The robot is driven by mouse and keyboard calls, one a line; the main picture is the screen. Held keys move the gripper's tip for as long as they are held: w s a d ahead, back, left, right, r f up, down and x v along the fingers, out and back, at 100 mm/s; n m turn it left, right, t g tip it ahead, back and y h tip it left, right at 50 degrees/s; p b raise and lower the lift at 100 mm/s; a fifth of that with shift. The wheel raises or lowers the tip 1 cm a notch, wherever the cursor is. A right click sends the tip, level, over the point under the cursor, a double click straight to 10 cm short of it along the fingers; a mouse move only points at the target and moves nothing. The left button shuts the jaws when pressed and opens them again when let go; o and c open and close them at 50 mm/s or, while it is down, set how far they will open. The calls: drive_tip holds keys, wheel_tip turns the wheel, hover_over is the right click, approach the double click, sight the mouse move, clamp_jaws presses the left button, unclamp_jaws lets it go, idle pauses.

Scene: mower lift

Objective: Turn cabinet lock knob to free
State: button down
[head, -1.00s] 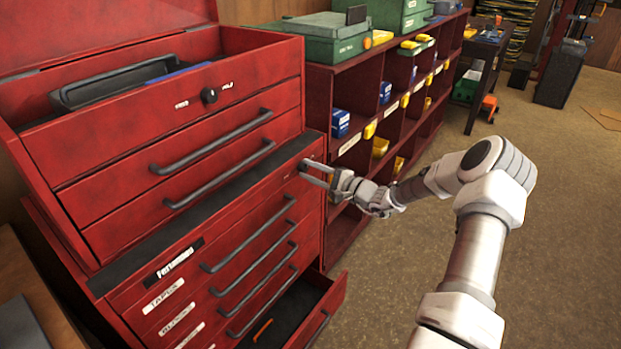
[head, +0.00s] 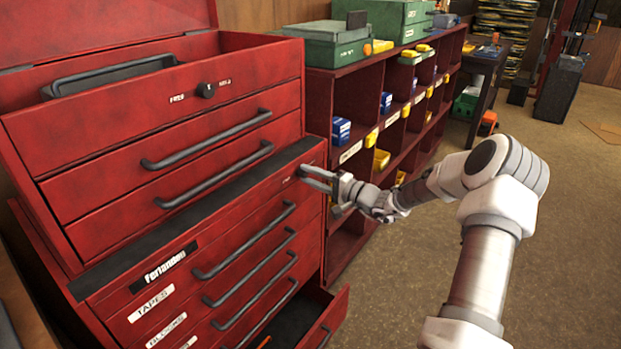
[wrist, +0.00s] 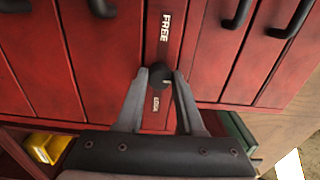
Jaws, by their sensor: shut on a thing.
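The red tool cabinet (head: 130,290) fills the left of the head view. Its small dark lock knob (wrist: 160,77) shows in the wrist view on a red strip, between the word FREE (wrist: 165,27) and the word LOCK (wrist: 156,103). My gripper (wrist: 160,75) is shut on the knob, one finger on each side of it. In the head view my gripper (head: 304,172) meets the cabinet front near its upper right corner, and the fingers hide the knob there. The knob's pointer direction cannot be made out.
Another dark knob (head: 206,90) with labels sits on the upper red chest. An open lower drawer (head: 335,305) sticks out below my arm. Red shelving (head: 350,220) with yellow and blue bins stands behind my arm. The floor (head: 560,230) at right is clear.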

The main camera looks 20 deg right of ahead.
drive_tip(key=c, duration=0.5)
unclamp_jaws()
drive_tip(key=p+v, duration=0.2)
drive_tip(key=v, duration=1.5)
drive_tip(key=shift+s+d, duration=0.1)
drive_tip(key=shift+s, duration=0.1)
